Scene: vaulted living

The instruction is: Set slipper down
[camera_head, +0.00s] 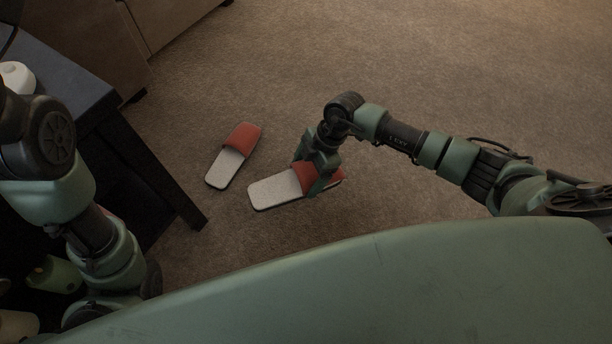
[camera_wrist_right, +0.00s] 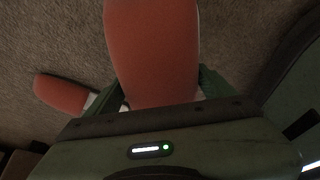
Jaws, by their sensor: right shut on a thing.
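A slipper with a red-orange strap and pale sole (camera_head: 275,190) is in my right gripper (camera_head: 316,180), which is shut on its strap end. In the right wrist view the red strap (camera_wrist_right: 152,50) fills the space between the fingers. In the head view the slipper is at or close above the carpet; I cannot tell if it touches. A second matching slipper (camera_head: 228,168) lies on the carpet to its left, its strap end pointing away. It also shows in the right wrist view (camera_wrist_right: 62,93). My left arm comes in at the left; its gripper is not clearly visible.
A dark table (camera_head: 85,95) with a white object (camera_head: 17,76) on it stands at the left, its leg near the second slipper. A brown cabinet (camera_head: 165,20) is at the upper left. The carpet (camera_head: 420,70) is clear at the upper right.

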